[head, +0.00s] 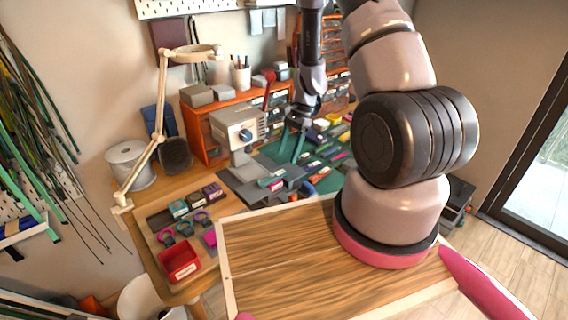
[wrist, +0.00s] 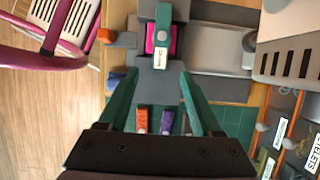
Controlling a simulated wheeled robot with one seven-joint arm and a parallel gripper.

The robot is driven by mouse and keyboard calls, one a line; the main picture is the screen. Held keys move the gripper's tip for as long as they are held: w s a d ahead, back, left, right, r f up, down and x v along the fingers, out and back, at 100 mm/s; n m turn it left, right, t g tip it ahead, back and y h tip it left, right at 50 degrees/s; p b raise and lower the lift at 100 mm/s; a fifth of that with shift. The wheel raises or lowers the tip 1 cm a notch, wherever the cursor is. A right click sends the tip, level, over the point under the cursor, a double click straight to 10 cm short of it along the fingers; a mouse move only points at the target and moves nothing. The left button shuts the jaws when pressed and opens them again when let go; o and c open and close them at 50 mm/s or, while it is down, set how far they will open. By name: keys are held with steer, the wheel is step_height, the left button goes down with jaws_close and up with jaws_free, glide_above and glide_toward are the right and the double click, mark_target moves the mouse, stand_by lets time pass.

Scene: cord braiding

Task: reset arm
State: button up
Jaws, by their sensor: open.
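My gripper (head: 289,155) hangs over the workbench in the head view, its teal fingers pointing down near the grey machine. In the wrist view my gripper (wrist: 158,73) is open, with clear space between its two fingers and nothing held. Beyond the fingertips, a teal piece with a white label (wrist: 163,32) sits on a grey block, with a magenta part beside it. The labelled pieces and the grey fixture (head: 262,192) also show in the head view, on the bench below my gripper. My arm crosses the right half of the head view.
A grey machine (head: 238,130) stands left of my gripper, before an orange shelf unit (head: 203,145). A jointed lamp (head: 158,110) rises at the left. A red bin (head: 179,262) sits at the bench's front left. Several coloured pieces lie on the green mat (head: 318,181).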

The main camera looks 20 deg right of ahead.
step_height(320, 180, up, 27)
steer(key=s+n+t, duration=0.2)
steer(key=n+t, duration=0.2)
steer(key=s+r+n+t+h, duration=0.2)
steer(key=s+r+n+t, duration=0.3)
steer(key=s+r, duration=1)
steer(key=shift+s+a+r, duration=0.25)
steer(key=shift+s+r, duration=0.05)
steer(key=shift+s, duration=0.1)
